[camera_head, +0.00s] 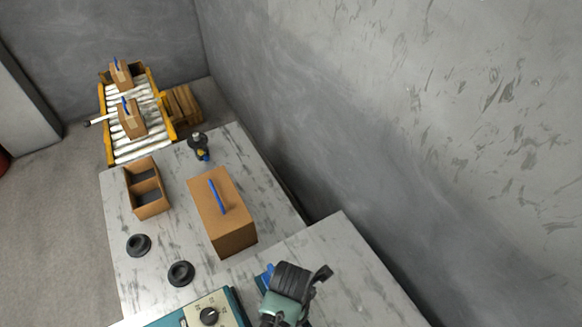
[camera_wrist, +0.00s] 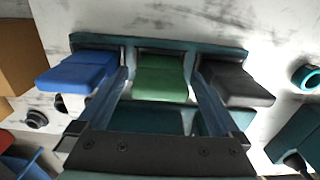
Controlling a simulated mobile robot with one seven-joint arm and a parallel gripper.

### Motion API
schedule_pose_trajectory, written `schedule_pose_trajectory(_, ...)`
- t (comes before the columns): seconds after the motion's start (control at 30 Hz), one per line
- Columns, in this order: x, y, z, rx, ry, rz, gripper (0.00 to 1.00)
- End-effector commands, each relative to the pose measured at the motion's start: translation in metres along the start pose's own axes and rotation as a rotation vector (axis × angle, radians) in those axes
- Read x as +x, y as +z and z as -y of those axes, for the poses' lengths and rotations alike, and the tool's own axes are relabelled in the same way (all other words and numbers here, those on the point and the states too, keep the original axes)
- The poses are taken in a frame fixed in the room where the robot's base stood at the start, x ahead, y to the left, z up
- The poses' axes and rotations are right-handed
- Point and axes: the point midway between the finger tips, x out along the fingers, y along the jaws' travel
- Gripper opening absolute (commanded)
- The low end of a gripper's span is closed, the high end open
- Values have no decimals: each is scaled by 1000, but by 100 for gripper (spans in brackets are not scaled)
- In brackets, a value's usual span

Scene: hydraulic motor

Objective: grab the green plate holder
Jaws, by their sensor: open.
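The green plate holder (camera_wrist: 160,82) sits in the middle of a dark teal rack (camera_wrist: 160,41) in the wrist view. A blue holder (camera_wrist: 80,72) is to its left and a black holder (camera_wrist: 236,82) to its right. My gripper (camera_wrist: 158,70) is open, with one finger on each side of the green holder as seen from the wrist. I cannot tell whether the fingers touch it. In the head view my arm's end covers the rack, and the green holder is hidden; a bit of blue (camera_head: 265,278) shows beside the arm.
A cardboard box (camera_head: 222,210) with a blue handle stands on the marble-topped table. A divided open box (camera_head: 148,188), two black round parts (camera_head: 138,245) and a small dark device (camera_head: 198,146) are there too. A teal control box (camera_head: 212,310) is at the near edge. The wall borders the right.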

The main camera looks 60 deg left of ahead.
Motion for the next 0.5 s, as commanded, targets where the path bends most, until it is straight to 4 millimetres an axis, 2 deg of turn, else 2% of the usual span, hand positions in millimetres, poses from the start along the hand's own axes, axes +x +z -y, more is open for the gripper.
schedule_pose_trajectory(0.1,6,0,0,1,1,0,100)
schedule_pose_trajectory(0.3,7,0,0,1,1,1,100)
schedule_pose_trajectory(0.37,7,0,0,1,1,1,91)
schedule_pose_trajectory(0.5,7,0,0,1,1,1,66)
